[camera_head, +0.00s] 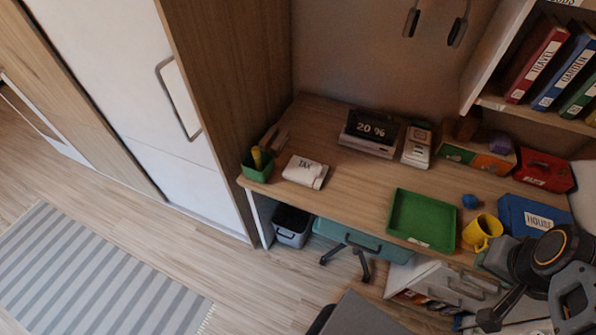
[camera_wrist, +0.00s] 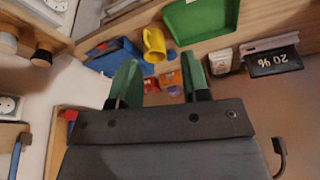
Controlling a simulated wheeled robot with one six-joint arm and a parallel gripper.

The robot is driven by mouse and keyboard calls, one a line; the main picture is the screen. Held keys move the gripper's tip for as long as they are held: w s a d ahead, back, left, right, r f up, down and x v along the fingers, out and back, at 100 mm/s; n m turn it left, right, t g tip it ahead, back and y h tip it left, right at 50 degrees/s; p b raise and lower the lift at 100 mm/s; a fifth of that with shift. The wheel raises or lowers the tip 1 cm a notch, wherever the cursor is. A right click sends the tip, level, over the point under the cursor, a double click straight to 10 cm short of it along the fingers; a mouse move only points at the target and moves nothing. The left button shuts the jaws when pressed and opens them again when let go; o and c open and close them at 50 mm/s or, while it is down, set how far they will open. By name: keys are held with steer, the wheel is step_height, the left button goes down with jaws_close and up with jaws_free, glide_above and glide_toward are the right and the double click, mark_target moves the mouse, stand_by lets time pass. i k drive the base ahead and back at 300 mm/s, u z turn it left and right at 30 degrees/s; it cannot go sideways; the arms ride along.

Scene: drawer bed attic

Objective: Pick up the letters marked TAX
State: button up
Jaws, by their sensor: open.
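The letters marked TAX (camera_head: 305,171) are a small white stack lying flat near the left end of the wooden desk (camera_head: 365,180). They lie just right of a green pen cup (camera_head: 257,166). I do not see them in the wrist view. My gripper (camera_wrist: 160,80) shows in the wrist view with its two green-tipped fingers apart and nothing between them. In the head view, dark parts of my arm are at the lower right, far from the letters; the fingertips cannot be made out there.
A green tray (camera_head: 421,218), a yellow mug (camera_head: 481,232) and a blue HOUSE box (camera_head: 535,217) occupy the desk's right side. A display reading 20 % (camera_head: 370,132) stands at the back. A tall cabinet (camera_head: 225,95) borders the desk's left. A chair (camera_head: 350,315) is in front.

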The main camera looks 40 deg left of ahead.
mark_target(311, 174)
steer(key=u, duration=3.7)
steer(key=i, duration=2.3)
steer(key=z, duration=3.55)
steer(key=i, duration=0.5)
steer(key=u, duration=0.1)
